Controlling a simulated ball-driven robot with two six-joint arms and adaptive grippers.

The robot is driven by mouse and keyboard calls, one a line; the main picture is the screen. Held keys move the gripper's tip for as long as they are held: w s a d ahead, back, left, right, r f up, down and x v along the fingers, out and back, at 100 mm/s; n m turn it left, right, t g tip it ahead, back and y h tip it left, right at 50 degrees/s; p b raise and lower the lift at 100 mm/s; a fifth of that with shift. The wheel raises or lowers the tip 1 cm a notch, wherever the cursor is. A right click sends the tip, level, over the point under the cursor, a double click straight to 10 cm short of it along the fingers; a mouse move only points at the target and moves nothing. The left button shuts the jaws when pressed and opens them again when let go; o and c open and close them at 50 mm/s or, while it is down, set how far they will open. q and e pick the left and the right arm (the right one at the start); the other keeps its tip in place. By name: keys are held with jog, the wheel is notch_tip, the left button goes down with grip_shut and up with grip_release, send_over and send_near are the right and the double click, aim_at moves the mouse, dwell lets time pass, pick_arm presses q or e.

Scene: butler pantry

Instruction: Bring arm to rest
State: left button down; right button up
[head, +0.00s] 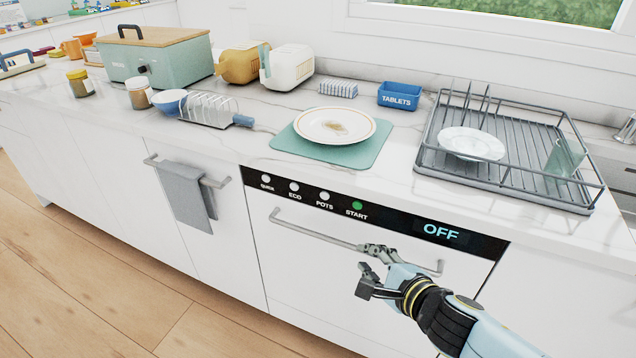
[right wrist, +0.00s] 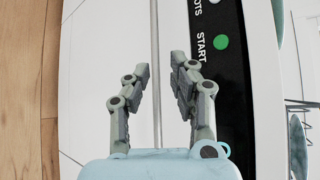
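My right gripper (head: 364,268) reaches in from the lower right, in front of the white dishwasher door (head: 300,265). Its two fingers are apart with nothing held between them, as the right wrist view (right wrist: 160,75) also shows. The dishwasher's bar handle (head: 315,233) passes by the fingers; in the right wrist view the handle (right wrist: 155,60) runs in the gap between them. I cannot tell whether the fingers touch it. The dishwasher panel (head: 400,222) reads OFF, with a green START button (head: 357,205). My left gripper is not in view.
On the counter, a stained plate (head: 335,125) lies on a green mat (head: 345,157). A dish rack (head: 510,185) holds a white plate (head: 471,143) and a glass (head: 564,158). A grey towel (head: 190,195) hangs on the left handle. The wooden floor (head: 90,280) at left is clear.

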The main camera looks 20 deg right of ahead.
jog(key=s+d+f+n+g+h+b, duration=0.1)
jog(key=s+f+n+g+b, duration=0.15)
jog(key=s+f, duration=0.75)
jog(key=s+d+f+n+g+b, duration=0.1)
jog(key=s+f+g+b, duration=0.35)
jog(key=f, duration=0.85)
jog(key=s+f+n+g, duration=0.2)
jog(key=s+f+n, duration=0.2)
jog(key=s+n, duration=0.2)
jog(key=s+f+n+g, duration=0.1)
jog(key=s+f+n, duration=0.2)
jog(key=s+n, duration=0.4)
jog(key=s+f+n+g, duration=0.2)
jog(key=s+f+n, duration=0.2)
jog(key=s, duration=0.8)
jog(key=n, duration=0.2)
jog(key=shift+s+d+f+n+g, duration=0.3)
jog(key=shift+s+d+f+n, duration=0.05)
jog(key=shift+s, duration=0.05)
